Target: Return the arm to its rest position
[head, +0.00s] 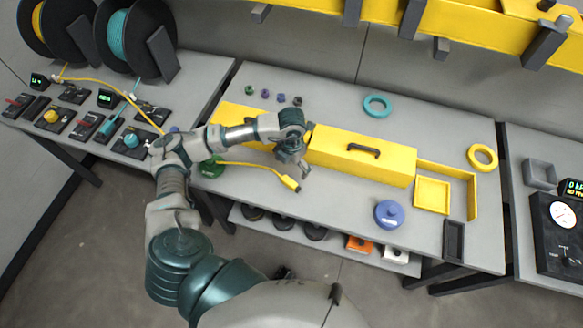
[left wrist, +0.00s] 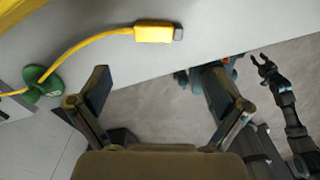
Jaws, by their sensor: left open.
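My left gripper (head: 298,168) is over the front part of the middle table, in front of the long yellow box. It is open and empty. In the left wrist view its two fingers (left wrist: 160,98) stand wide apart with only floor and the table edge between and beyond them. The yellow cable connector (head: 290,184) lies on the table just below the gripper, apart from it; it also shows in the left wrist view (left wrist: 155,33). My right gripper (left wrist: 264,66) shows small at the right of the left wrist view, its fingers apart, over the floor. It is outside the head view.
A green round holder (head: 211,168) with the yellow cable is beside my left forearm. The yellow box (head: 362,154) with a black handle is close behind the gripper. A blue round container (head: 388,214) stands right. Table space around the teal ring (head: 378,106) is clear.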

